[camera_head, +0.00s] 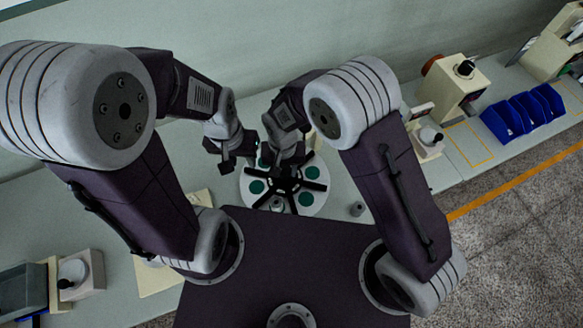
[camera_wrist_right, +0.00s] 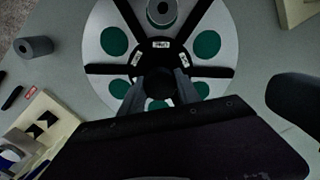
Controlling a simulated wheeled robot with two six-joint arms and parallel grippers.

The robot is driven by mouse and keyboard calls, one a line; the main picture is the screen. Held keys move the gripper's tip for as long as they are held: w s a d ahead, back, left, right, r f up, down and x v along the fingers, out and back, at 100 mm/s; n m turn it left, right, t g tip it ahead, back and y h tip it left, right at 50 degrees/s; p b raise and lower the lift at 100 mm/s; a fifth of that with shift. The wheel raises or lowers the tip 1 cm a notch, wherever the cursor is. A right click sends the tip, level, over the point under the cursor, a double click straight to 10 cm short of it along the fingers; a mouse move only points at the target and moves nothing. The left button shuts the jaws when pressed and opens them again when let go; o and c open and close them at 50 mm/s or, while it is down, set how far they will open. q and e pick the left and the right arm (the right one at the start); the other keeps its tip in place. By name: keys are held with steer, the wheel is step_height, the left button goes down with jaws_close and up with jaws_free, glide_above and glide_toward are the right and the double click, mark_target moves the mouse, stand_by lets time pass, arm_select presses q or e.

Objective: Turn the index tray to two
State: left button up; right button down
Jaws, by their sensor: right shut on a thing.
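The index tray (camera_head: 254,200) is a round white disc with black spokes, green round spots and a black hub carrying small white labels. In the right wrist view the tray (camera_wrist_right: 92,22) fills the upper middle. My right gripper (camera_head: 285,178) is over the tray's centre. In the right wrist view its fingers (camera_wrist_right: 158,92) are shut on the dark round knob (camera_wrist_right: 158,80) at the hub. A grey spool (camera_head: 277,204) stands on the tray, also seen in the right wrist view (camera_wrist_right: 162,13). My left gripper (camera_head: 238,162) hangs near the tray's far left edge; its jaws are too small to judge.
Another grey spool (camera_head: 357,209) stands on the bench right of the tray, also in the right wrist view (camera_wrist_right: 34,47). Blue bins (camera_head: 522,112) and a cream machine (camera_head: 452,88) stand further right. A cream box unit (camera_head: 85,275) is at lower left.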

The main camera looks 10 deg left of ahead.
steer(key=shift+w+r+m, duration=0.1)
steer(key=shift+r+m, duration=0.05)
steer(key=shift+m, duration=1.55)
steer(key=shift+a+m, duration=0.1)
steer(key=shift+m, duration=0.5)
steer(key=c, duration=1.1)
jaws_free()
steer(key=shift+o, duration=1.1)
step_height(320, 180, up, 9)
steer(key=p, duration=0.8)
steer(key=shift+r, duration=0.15)
